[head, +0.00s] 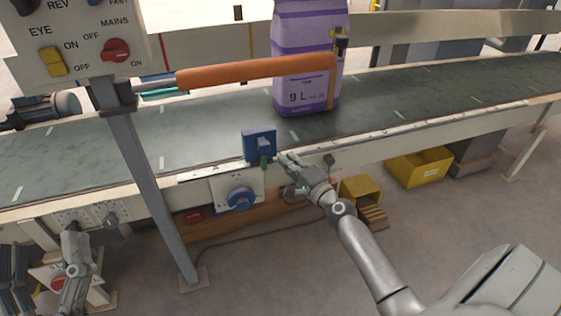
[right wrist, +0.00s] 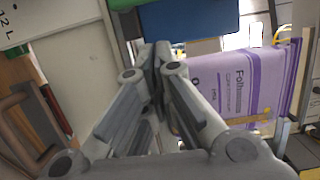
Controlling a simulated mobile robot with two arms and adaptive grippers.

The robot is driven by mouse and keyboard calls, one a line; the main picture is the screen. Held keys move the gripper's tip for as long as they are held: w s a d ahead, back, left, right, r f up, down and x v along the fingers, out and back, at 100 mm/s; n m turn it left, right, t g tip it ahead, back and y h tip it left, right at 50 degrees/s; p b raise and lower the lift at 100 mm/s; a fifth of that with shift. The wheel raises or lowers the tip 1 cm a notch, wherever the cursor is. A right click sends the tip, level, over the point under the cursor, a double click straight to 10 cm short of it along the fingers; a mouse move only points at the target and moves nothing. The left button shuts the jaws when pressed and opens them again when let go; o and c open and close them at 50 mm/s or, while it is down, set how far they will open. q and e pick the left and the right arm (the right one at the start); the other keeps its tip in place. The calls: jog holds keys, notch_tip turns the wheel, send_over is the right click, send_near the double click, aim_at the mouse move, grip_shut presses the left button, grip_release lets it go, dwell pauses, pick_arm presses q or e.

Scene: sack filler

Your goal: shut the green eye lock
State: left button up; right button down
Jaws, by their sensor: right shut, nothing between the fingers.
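A small green piece (head: 264,162), which looks like the green eye lock, hangs at the lower edge of a blue switch box (head: 259,143) on the conveyor's near side. It is too small to tell whether it is open or shut. My right gripper (head: 284,158) is shut and empty, its tips just right of the green piece; I cannot tell if they touch.
A panel with a blue knob (head: 240,199) sits below the box. A purple sack (head: 306,60) stands on the belt (head: 215,122). An orange padded bar (head: 255,72) crosses above. A grey post (head: 143,170) stands left; a yellow bin (head: 420,166) is at right.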

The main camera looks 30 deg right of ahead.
aim_at(263, 162)
pick_arm(q)
jog(key=shift+w+f+g+y+p, duration=0.15)
jog(key=shift+w+f+g, duration=0.15)
jog(key=shift+f, duration=0.25)
jog(key=shift+w+f+g+y+p, duration=0.1)
jog(key=shift+w+f+g+y, duration=0.15)
jog(key=shift+f+g, duration=0.3)
jog(key=shift+w+f+g+y+p, duration=0.1)
jog(key=shift+w+f+g, duration=0.15)
jog(key=shift+f, duration=0.35)
pick_arm(e)
jog(key=shift+w+a, duration=0.15)
jog(key=shift+a, duration=0.5)
jog(key=shift+w+a, duration=0.15)
jog(key=shift+a, duration=0.5)
jog(key=shift+r, duration=0.1)
